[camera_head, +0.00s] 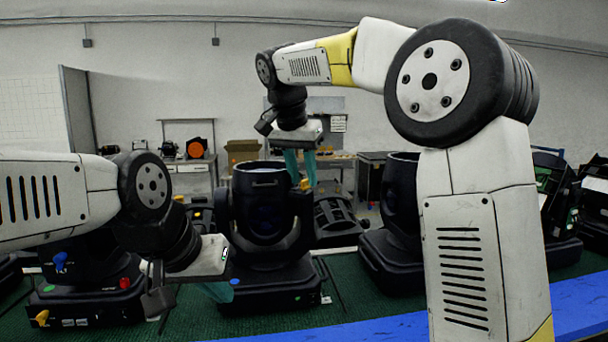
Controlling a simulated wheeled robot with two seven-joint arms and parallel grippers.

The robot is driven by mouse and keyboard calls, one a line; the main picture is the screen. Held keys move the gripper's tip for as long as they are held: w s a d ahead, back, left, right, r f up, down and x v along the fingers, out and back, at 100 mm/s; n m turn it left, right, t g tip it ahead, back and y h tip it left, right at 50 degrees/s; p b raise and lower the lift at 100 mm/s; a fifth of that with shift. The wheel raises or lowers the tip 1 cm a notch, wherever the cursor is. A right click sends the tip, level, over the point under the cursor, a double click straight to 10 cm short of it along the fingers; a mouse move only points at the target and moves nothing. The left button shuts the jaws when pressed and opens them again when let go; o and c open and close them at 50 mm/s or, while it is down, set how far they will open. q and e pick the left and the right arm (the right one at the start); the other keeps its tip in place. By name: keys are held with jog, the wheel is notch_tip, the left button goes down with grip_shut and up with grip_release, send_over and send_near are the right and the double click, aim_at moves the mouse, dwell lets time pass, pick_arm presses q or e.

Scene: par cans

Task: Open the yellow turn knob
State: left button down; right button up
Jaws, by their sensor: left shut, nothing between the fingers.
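A yellow knob (304,184) sits on the upper right side of the black par can (262,208) in the middle. My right gripper (301,168) points down just above and around this knob. Its two teal fingers stand apart, and I cannot tell whether they touch the knob. Another yellow knob (41,318) is on the front left corner of the base of the left fixture (88,300). My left gripper (219,291) is shut and empty, low in front of the middle fixture's base. Its teal fingers are partly hidden by its body.
The left fixture also carries a blue knob (60,261) and a red knob (125,283). Another black par can (400,190) stands right of the middle one, partly behind my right arm. The fixtures rest on a green surface (345,291) with a blue front edge (385,331).

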jog(key=v, duration=0.7)
jog(key=shift+s+r, duration=0.15)
jog(key=shift+r, duration=0.2)
jog(key=s+d+f+n+t+y, duration=0.1)
jog(key=s+d+f+n+y, duration=0.1)
jog(key=s+d+f, duration=0.6)
jog(key=s+d+f+n+t+y, duration=0.1)
jog(key=s+d+f+n+y, duration=0.1)
jog(key=s+d+f, duration=0.7)
jog(key=s+f+n, duration=0.1)
jog(key=s+f, duration=0.2)
jog(key=s, duration=0.2)
jog(key=shift+f+n, duration=0.25)
jog(key=shift+n, duration=0.05)
jog(key=shift+s, duration=0.1)
